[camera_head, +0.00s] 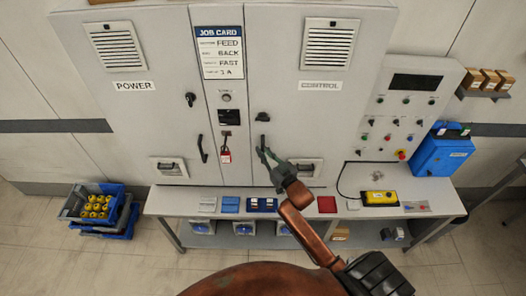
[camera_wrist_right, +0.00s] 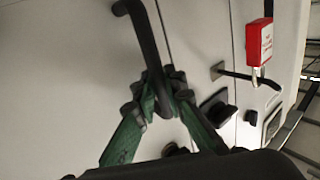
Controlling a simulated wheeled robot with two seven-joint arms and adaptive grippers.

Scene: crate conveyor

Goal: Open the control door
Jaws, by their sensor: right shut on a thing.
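The grey control door (camera_head: 300,125), labelled CONTROL, is on the right side of the cabinet and looks closed. Its black bar handle (camera_wrist_right: 140,35) runs down from the top in the right wrist view. My right gripper (camera_head: 265,154) is at the door's left edge, and its green fingers (camera_wrist_right: 163,88) are shut on the lower part of the handle. A black knob (camera_head: 262,117) sits on the door above the gripper. In the head view the gripper hides most of the handle. My left gripper is not in view.
The power door (camera_head: 150,115) with its own handle is to the left. A red padlock tag (camera_head: 225,156) hangs between the doors and shows in the right wrist view (camera_wrist_right: 259,40). A shelf (camera_head: 180,205) with small items runs below; a blue box (camera_head: 440,152) stands right.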

